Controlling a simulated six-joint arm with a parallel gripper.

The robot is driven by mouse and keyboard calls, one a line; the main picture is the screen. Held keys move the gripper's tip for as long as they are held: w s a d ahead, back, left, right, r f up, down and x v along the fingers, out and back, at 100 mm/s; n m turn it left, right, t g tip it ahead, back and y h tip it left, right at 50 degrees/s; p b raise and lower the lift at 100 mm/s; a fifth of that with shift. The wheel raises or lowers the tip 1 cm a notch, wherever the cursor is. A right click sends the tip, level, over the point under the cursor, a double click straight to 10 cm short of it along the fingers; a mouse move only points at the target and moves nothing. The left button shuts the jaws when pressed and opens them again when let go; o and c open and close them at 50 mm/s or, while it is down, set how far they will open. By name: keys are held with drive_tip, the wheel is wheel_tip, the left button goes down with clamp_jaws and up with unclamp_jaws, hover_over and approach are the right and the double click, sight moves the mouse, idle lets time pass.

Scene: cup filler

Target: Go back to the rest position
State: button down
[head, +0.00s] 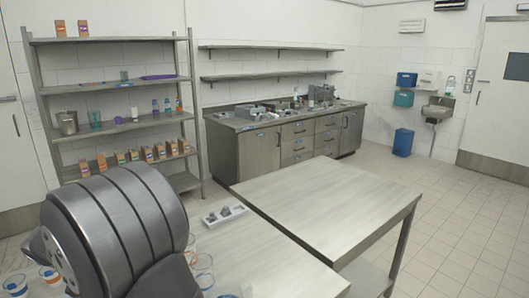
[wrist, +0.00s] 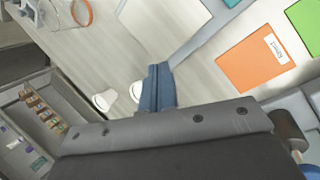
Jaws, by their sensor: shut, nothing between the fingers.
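My gripper (wrist: 157,82) shows in the wrist view, its blue-grey fingers shut together with nothing between them. It is above a pale table surface (wrist: 150,38), and I cannot tell the height. In the head view my dark grey arm fills the lower left and hides part of the table; the fingers do not show there. Cups with orange and blue bands stand beside the arm, such as a clear cup (head: 17,286) at the left edge.
A white tray (head: 238,211) with small grey pieces lies on the near table. A bare steel table (head: 330,195) stands to the right. In the wrist view an orange labelled panel (wrist: 257,64) and a green one (wrist: 304,22) lie at right. Shelves (head: 120,122) stand behind.

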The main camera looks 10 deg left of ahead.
drive_tip(key=shift+s+d+r+n+t, duration=0.2)
drive_tip(key=shift+s+d+n+t, duration=0.5)
drive_tip(key=shift+s+d, duration=0.55)
drive_tip(key=shift+w, duration=0.1)
drive_tip(key=c, duration=1.2)
unclamp_jaws()
drive_tip(key=o, duration=0.4)
drive_tip(key=shift+w+d+r, duration=0.1)
drive_tip(key=shift+d+r, duration=0.05)
drive_tip(key=shift+d, duration=0.05)
drive_tip(key=o, duration=0.8)
drive_tip(key=w+d+r+n+g, duration=0.1)
drive_tip(key=w+d+r+g, duration=0.2)
drive_tip(key=d+r, duration=0.3)
drive_tip(key=shift+w+d+n, duration=0.35)
drive_tip(key=shift+d+n, duration=0.05)
drive_tip(key=shift+d, duration=0.1)
drive_tip(key=d+r+n+g+y, duration=0.2)
drive_tip(key=d+r+n+g, duration=0.15)
drive_tip(key=d+r, duration=0.35)
wheel_tip(320, 180, down, 10)
drive_tip(key=shift+w+a+t, duration=0.25)
drive_tip(key=shift+w+t, duration=0.1)
drive_tip(key=shift+r, duration=0.15)
wheel_tip(320, 180, up, 10)
